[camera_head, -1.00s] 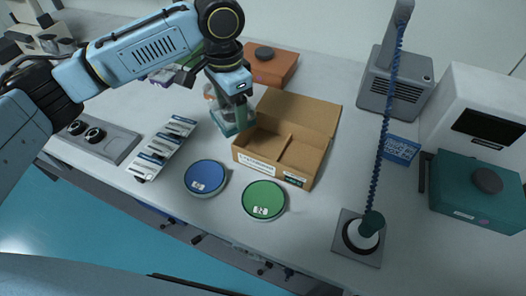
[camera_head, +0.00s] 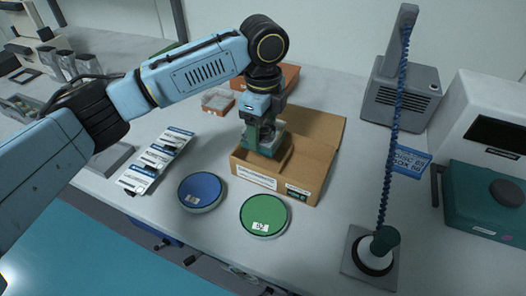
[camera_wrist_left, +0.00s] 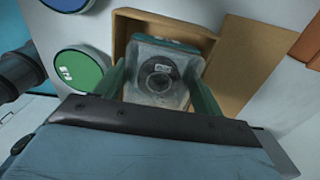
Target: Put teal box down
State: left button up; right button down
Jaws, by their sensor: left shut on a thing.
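The small teal box (camera_head: 264,151) has a clear top with a dark round item under it. It also shows in the left wrist view (camera_wrist_left: 158,88). My left gripper (camera_head: 262,137) points down and is shut on the box, with one finger on each side. The teal box is over or inside the left part of the open cardboard box (camera_head: 312,165). I cannot tell whether it touches the bottom. My right gripper is not in view.
A blue round dish (camera_head: 200,190) and a green round dish (camera_head: 264,216) lie in front of the cardboard box. White labelled packets (camera_head: 155,160) lie to the left. A lamp-like stand with a blue coiled cord (camera_head: 372,250) and a large teal case (camera_head: 488,200) are at right.

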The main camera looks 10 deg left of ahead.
pick_arm(q)
notch_tip(320, 180, down, 2)
notch_tip(320, 180, down, 4)
jog(key=shift+r+b, duration=0.1)
jog(key=shift+b, duration=0.45)
jog(key=shift+f, duration=0.4)
jog(key=o, duration=0.7)
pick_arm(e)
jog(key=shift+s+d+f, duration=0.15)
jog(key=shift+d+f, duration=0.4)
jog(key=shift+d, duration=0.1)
